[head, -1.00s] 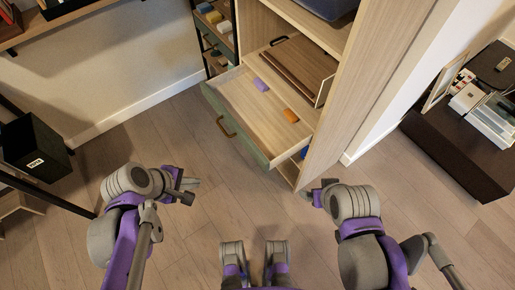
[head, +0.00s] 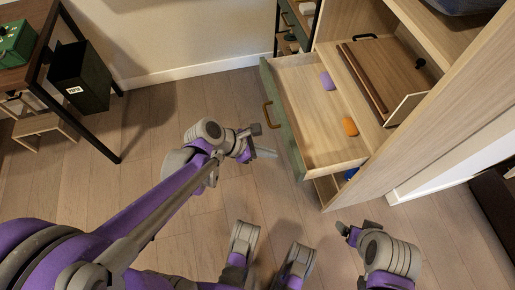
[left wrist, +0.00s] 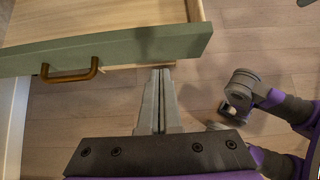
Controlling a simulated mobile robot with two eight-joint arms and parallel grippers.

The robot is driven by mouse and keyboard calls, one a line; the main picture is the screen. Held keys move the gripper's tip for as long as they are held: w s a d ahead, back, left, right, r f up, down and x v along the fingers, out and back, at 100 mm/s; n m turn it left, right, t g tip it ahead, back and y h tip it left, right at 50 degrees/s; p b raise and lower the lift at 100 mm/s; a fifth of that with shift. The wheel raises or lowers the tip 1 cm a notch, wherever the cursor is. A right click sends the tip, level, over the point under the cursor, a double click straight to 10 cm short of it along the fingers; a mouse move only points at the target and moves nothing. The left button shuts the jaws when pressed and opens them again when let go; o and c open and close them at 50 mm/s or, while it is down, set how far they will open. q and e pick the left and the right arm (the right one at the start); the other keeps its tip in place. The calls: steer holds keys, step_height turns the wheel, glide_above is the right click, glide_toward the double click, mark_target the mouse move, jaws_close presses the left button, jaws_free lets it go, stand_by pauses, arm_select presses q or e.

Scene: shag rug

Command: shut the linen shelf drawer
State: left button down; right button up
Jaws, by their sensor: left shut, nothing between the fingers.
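The linen shelf drawer (head: 303,108) stands pulled out of the wooden shelf unit in the head view. It has a green front and a brass handle (head: 269,115). My right gripper (head: 343,228) is low, near the unit's bottom corner.
A tilted brown board (head: 385,72) lies in the compartment behind the drawer. A blue item (head: 350,173) shows below the drawer. The floor in front is clear.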

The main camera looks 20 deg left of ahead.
mark_target(292, 151)
arm_select(q)
steer(key=shift+w+d, duration=0.6)
steer(key=shift+d, duration=0.3)
steer(key=shift+w+d, duration=0.55)
steer(key=shift+d, duration=0.3)
steer(key=shift+w+d, duration=0.1)
steer(key=shift+w+d, duration=0.15)
steer(key=shift+d, duration=0.1)
steer(key=w+d, duration=0.4)
steer(key=d, duration=0.1)
steer(key=w+d, duration=0.3)
steer(key=d, duration=0.3)
steer(key=w+d, duration=0.4)
steer(key=d, duration=0.2)
steer(key=shift+w+d, duration=0.2)
steer(key=shift+w, duration=0.15)
steer(key=shift+w+d, duration=0.15)
steer(key=shift+d, duration=0.05)
